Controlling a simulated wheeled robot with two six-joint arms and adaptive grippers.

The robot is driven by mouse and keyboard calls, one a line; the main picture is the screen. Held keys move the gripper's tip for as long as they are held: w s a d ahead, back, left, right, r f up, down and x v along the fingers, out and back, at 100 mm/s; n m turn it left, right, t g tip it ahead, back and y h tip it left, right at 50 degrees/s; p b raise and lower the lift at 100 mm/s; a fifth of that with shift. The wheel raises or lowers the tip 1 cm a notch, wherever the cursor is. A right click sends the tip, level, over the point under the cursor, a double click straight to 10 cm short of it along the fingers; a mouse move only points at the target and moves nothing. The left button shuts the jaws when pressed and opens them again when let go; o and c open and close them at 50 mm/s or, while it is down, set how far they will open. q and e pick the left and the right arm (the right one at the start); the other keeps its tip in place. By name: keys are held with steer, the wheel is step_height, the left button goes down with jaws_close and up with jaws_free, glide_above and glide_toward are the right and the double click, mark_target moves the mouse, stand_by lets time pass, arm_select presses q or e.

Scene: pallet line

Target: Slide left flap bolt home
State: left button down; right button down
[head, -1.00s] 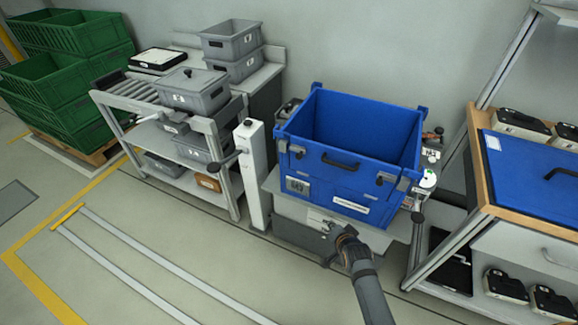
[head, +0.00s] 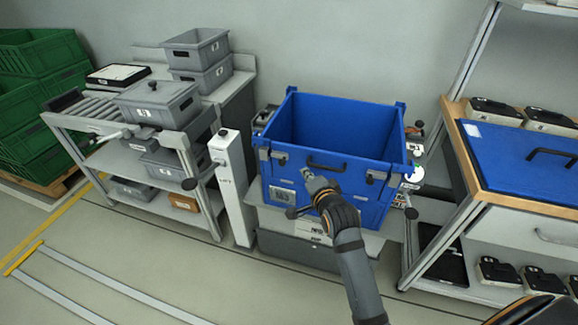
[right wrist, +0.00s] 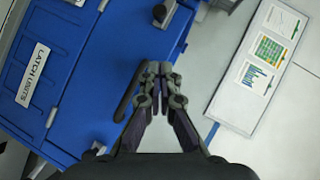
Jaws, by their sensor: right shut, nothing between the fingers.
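A blue crate (head: 385,150) stands on a grey stand, its front flap facing me. The left flap bolt (head: 264,154), a small grey fitting, is at the flap's upper left; whether it is home is too small to tell. A similar bolt (head: 375,177) is at the upper right. My right gripper (head: 308,178) is shut and empty in front of the flap, left of the dark handle (head: 328,166). In the right wrist view its closed fingertips (right wrist: 158,72) are beside the handle (right wrist: 128,93); a grey fitting (right wrist: 164,12) lies beyond them. My left gripper is not in view.
A white post (head: 232,190) stands just left of the crate. A shelf rack with grey bins (head: 158,103) is farther left. A bench with a blue lid (head: 515,160) stands at the right. The floor in front is open.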

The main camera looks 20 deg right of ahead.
glide_toward(285, 159)
steer(key=w+d, duration=0.2)
steer(key=d, duration=0.1)
steer(key=shift+w+a+f, duration=0.35)
steer(key=shift+w+a, duration=0.25)
steer(key=shift+a, duration=0.1)
steer(key=shift+w+a+f, duration=0.4)
steer(key=shift+w+a, duration=0.15)
steer(key=shift+a, duration=0.1)
